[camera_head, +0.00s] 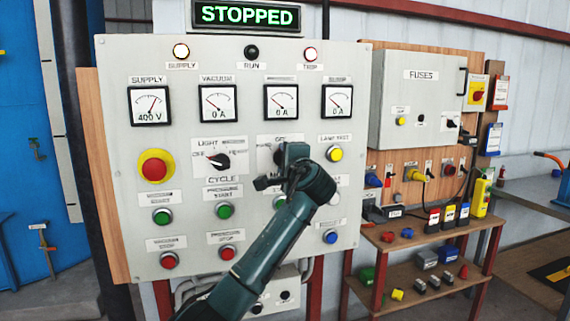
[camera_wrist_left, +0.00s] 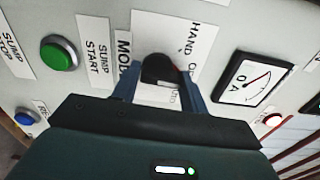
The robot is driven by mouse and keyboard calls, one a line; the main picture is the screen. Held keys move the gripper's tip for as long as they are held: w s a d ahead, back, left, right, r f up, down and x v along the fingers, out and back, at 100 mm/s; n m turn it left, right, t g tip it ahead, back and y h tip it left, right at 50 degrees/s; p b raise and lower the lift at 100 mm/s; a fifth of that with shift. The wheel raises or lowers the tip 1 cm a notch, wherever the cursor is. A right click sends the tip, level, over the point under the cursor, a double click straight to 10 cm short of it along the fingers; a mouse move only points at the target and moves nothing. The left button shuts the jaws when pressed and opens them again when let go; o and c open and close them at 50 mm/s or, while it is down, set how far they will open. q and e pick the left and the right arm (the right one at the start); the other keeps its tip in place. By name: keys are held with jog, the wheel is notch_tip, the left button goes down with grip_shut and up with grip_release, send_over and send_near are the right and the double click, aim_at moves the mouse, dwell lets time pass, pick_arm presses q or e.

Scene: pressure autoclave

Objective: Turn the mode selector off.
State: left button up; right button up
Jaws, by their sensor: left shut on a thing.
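The mode selector (camera_head: 277,157) is a black rotary knob on the grey control panel (camera_head: 130,225), under the label OFF. In the head view my left gripper (camera_head: 279,167) is at it and hides most of the knob. In the left wrist view the black knob (camera_wrist_left: 158,68) sits between the two fingers of my left gripper (camera_wrist_left: 160,78), which is shut on it. Labels HAND and part of OFF and AUTO show around the knob. The knob's exact pointing direction is hidden by the fingers. My right gripper is not in view.
The light selector (camera_head: 216,161) and red emergency button (camera_head: 155,169) are left of my gripper. A yellow lamp-test button (camera_head: 334,154) is close on the right. Green, red and blue push buttons surround my forearm. A sign (camera_head: 246,16) reads STOPPED.

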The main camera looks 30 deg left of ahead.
pick_arm(q)
jog(key=shift+r+n, duration=0.25)
jog(key=shift+n, duration=0.15)
jog(key=o, duration=0.9)
jog(key=shift+f, duration=0.15)
jog(key=shift+o, duration=0.2)
jog(key=b+v, duration=0.2)
jog(key=v, duration=1.1)
jog(key=shift+b, duration=0.4)
jog(key=shift+f, duration=0.1)
